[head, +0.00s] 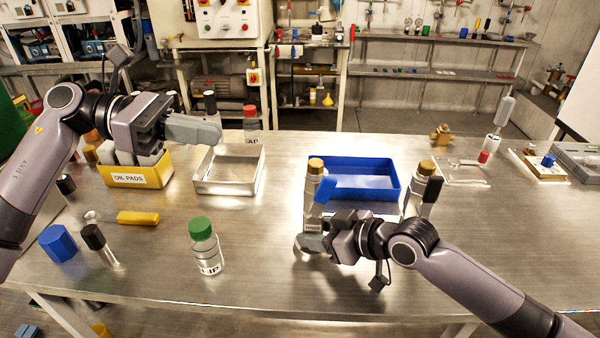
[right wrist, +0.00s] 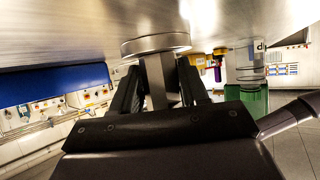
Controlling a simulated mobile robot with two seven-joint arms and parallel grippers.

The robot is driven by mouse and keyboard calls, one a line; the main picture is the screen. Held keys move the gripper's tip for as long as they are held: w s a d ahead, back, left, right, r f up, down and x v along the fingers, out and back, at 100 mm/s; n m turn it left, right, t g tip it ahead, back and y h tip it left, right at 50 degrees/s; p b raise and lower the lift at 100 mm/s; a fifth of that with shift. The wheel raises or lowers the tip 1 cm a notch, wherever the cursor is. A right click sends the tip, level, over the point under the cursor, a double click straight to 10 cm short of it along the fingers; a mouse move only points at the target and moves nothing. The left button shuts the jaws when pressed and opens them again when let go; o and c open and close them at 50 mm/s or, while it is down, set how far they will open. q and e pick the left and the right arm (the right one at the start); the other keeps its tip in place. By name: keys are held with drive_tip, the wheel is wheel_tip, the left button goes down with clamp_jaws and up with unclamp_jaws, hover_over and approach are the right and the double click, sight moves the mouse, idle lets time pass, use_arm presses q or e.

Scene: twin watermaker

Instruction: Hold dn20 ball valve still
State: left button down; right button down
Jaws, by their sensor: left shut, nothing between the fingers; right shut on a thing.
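In the right wrist view the fingers (right wrist: 160,90) close around a grey metal stem below a round metal disc (right wrist: 156,45), which lies by the bench surface. My arm hides part of the valve in the head view. My left gripper (head: 215,131) is shut and empty, raised by the steel tray, away from the valve.
The blue bin (head: 395,187) is behind the right gripper. A similar piece with a black lever (head: 413,195) stands to its right. A green-capped bottle (head: 206,252), yellow oil-pad box (head: 160,172) and steel tray (head: 200,185) are left. The front middle bench is clear.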

use_arm(q)
drive_tip(key=shift+s+d+f+g+y, duration=0.2)
drive_tip(key=shift+f+y, duration=0.05)
drive_tip(key=shift+f, duration=0.4)
drive_tip(key=shift+s+d+f+g+y, duration=0.2)
drive_tip(key=shift+f+y, duration=0.05)
drive_tip(key=shift+f, duration=0.35)
approach(320, 201)
drive_tip(key=d+r, duration=0.2)
drive_tip(key=d, duration=0.5)
drive_tip(key=shift+w+a+f, duration=0.2)
drive_tip(key=shift+a, duration=0.05)
drive_tip(key=shift+d, duration=0.1)
